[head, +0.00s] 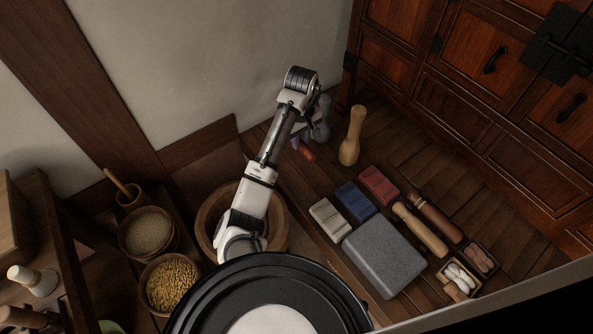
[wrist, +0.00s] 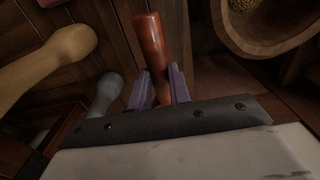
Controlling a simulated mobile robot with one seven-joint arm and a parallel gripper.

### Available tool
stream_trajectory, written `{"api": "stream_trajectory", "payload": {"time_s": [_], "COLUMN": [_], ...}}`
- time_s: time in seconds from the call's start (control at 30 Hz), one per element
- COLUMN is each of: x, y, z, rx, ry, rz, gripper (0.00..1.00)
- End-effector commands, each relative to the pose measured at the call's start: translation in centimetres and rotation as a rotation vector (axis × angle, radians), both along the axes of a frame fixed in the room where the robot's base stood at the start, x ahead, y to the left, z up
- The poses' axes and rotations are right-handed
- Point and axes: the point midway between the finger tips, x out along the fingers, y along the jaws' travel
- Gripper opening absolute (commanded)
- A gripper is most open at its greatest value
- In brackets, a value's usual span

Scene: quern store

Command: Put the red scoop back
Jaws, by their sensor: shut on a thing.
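My gripper (wrist: 160,88) has purple fingers shut on a smooth red rod-like piece (wrist: 149,50), apparently the handle of the red scoop. Its rounded end points away from the palm in the wrist view; no scoop bowl shows. In the head view, a small red end (head: 308,154) shows just below my gripper (head: 301,141), over the boards near the wall, left of a pale wooden pestle (head: 350,140). My arm hides part of this. I cannot tell whether the red piece touches anything below.
A grey pestle-like thing (wrist: 107,94) stands close beside my gripper. A large wooden bowl (head: 279,223) lies under my arm, with grain bowls (head: 171,282) to its left. Coloured blocks (head: 379,185), a grey stone slab (head: 384,256) and rollers (head: 420,230) fill the right. A cabinet (head: 470,80) stands behind.

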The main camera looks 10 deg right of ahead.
Motion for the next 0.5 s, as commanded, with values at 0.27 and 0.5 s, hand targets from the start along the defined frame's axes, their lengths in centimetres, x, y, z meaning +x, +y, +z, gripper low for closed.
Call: {"api": "stream_trajectory", "payload": {"time_s": [0.27,0.5], "x": [0.0,0.1], "y": [0.1,0.1], "z": [-7.1,-10.4], "rx": [0.001,0.002], "ry": [0.003,-0.001], "rz": [0.003,0.002], "gripper": [0.0,0.0]}}
